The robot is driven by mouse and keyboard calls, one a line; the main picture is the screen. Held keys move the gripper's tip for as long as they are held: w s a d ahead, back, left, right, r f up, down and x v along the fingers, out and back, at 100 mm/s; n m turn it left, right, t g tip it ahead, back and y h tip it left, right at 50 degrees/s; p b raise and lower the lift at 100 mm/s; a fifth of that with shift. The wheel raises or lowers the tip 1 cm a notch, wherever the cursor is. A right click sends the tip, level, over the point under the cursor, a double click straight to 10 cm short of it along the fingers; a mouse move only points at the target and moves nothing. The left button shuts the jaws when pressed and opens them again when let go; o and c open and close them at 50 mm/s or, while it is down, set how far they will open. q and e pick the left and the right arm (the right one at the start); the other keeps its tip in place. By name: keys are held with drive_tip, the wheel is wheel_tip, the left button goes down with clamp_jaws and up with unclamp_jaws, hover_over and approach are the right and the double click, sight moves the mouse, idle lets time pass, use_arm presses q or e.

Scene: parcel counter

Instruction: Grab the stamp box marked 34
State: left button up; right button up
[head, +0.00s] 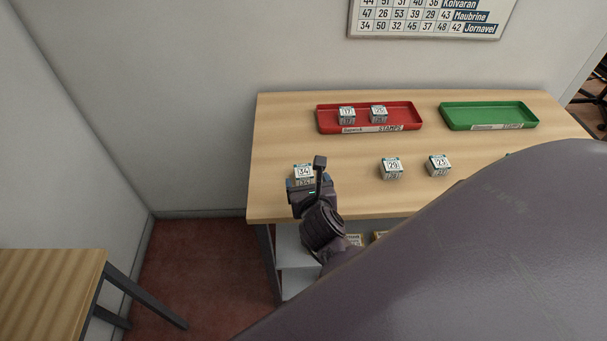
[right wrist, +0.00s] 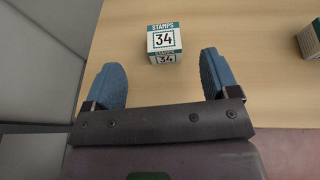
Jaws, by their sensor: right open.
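The stamp box marked 34 (head: 304,172) stands near the left front of the wooden counter, a small white cube with a teal band. It also shows in the right wrist view (right wrist: 164,42), upright, just beyond the fingertips and roughly midway between them. My right gripper (right wrist: 165,78) is open and empty, its two blue fingers apart and pointing toward the box without touching it. In the head view my right gripper (head: 304,186) is directly in front of the box and covers part of its lower side. My left gripper is not in view.
Boxes 29 (head: 391,168) and 23 (head: 438,166) stand to the right on the counter (head: 290,130). A red tray (head: 408,114) holds two boxes at the back. A green tray (head: 489,115) looks empty. My arm hides the counter's right front. Clear wood lies behind box 34.

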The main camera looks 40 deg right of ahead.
sight(304, 175)
drive_tip(key=shift+f, duration=0.35)
drive_tip(key=shift+w+f+m+g, duration=0.2)
drive_tip(key=shift+w+m+g, duration=0.1)
drive_tip(key=x, duration=0.5)
drive_tip(key=shift+f+x, duration=0.15)
drive_tip(key=shift+x, duration=1.1)
drive_tip(key=shift+f+x, duration=0.2)
drive_tip(key=shift+x, duration=1.1)
drive_tip(key=shift+s, duration=0.2)
drive_tip(key=c, duration=1)
